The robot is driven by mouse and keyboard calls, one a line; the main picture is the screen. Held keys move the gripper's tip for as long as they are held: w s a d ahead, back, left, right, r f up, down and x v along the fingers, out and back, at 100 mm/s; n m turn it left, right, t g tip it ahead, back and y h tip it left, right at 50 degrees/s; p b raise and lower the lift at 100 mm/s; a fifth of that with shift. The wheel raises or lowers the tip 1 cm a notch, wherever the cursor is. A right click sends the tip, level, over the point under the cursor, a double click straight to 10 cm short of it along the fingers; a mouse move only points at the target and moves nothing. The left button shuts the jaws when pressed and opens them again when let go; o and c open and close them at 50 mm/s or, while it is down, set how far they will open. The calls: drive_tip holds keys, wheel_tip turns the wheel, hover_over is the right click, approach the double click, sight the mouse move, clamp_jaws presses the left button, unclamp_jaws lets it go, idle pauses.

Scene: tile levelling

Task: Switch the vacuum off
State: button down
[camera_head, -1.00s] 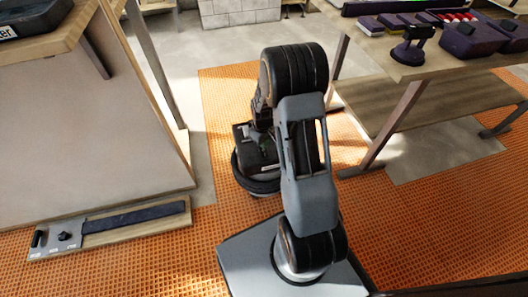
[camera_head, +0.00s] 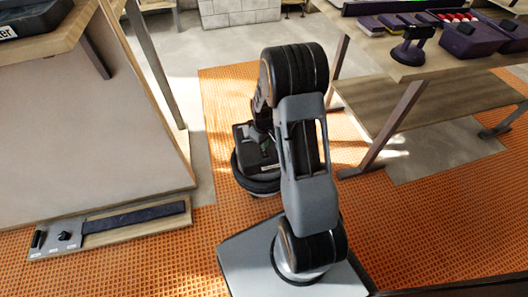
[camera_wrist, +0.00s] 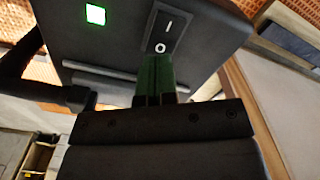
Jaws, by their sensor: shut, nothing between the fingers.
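The vacuum (camera_head: 250,155) is a dark box on a round black base, standing on the orange floor behind my arm in the head view. In the wrist view its dark housing (camera_wrist: 220,60) fills the top, with a lit green square lamp (camera_wrist: 96,14) at left. A black rocker switch (camera_wrist: 166,30) marked I and O sits right of the lamp. My gripper (camera_wrist: 155,60) is shut and empty, its fingertips just below the O end of the switch. Whether they touch it I cannot tell. In the head view the fingertips are mostly hidden by my arm.
A workbench (camera_head: 400,70) with purple boxes stands at right. A pale-sided bench (camera_head: 90,130) stands at left. A low wooden board (camera_head: 150,221) with a dark strip and knobs lies on the floor at left. Orange matting (camera_head: 440,240) is clear at front right.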

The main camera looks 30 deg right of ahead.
drive_tip(key=shift+f+b, duration=0.85)
drive_tip(key=shift+f, duration=0.45)
idle(0.4)
drive_tip(key=shift+r, duration=0.15)
drive_tip(key=shift+r+p, duration=2.95)
drive_tip(key=shift+r, duration=0.45)
drive_tip(key=shift+r, duration=0.25)
drive_tip(key=s+a+r+m+t+p, duration=0.1)
drive_tip(key=s+a+r+p, duration=0.1)
drive_tip(key=r+p, duration=0.65)
drive_tip(key=s+a+r+p, duration=0.2)
drive_tip(key=r+p, duration=0.1)
drive_tip(key=r, duration=1)
drive_tip(key=s+a+r+m+t+p, duration=0.1)
drive_tip(key=a+r+p, duration=0.1)
drive_tip(key=r+p, duration=0.6)
drive_tip(key=s+a+r+m+p, duration=0.1)
drive_tip(key=s+r+p, duration=0.4)
drive_tip(key=r, duration=0.7)
drive_tip(key=s+a+r+t+p, duration=0.1)
drive_tip(key=s+a+r+p, duration=0.1)
drive_tip(key=s+r+p, duration=0.4)
wheel_tip(320, 180, up, 6)
drive_tip(key=shift+a+f+m+t, duration=0.1)
drive_tip(key=shift+a+m+t, duration=0.2)
drive_tip(key=shift+a+m, duration=0.1)
